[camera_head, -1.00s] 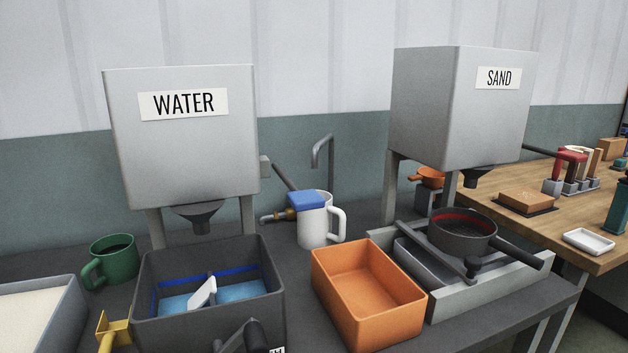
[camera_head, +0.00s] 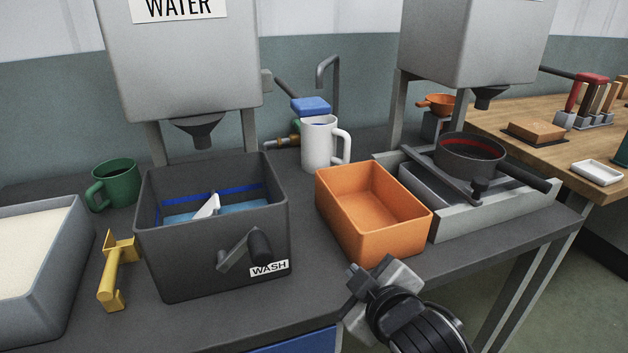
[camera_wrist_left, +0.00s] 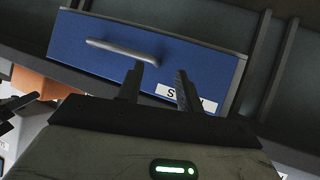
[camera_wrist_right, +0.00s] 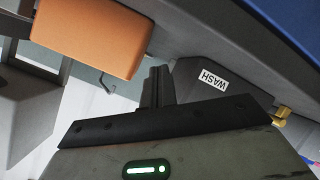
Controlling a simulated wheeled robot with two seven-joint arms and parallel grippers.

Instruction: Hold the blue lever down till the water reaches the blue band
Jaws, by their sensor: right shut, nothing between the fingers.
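The blue lever (camera_head: 311,105) is a blue block on a dark rod at the right side of the grey WATER tank (camera_head: 178,60). The tank's funnel (camera_head: 198,131) hangs above the dark WASH box (camera_head: 190,262). The blue band (camera_head: 238,190) runs around the inside walls of this box. Pale blue water (camera_head: 180,218) lies inside below the band, with a white paddle standing in it. My right gripper (camera_head: 353,284) is shut and empty, in front of the orange bin, well short of the lever. My left gripper (camera_wrist_left: 160,72) is open and empty, facing a blue drawer (camera_wrist_left: 190,58).
A white mug (camera_head: 319,143) stands just in front of the lever. The orange bin (camera_head: 345,222) is right of the WASH box. The box's crank (camera_head: 246,249) sticks out in front.

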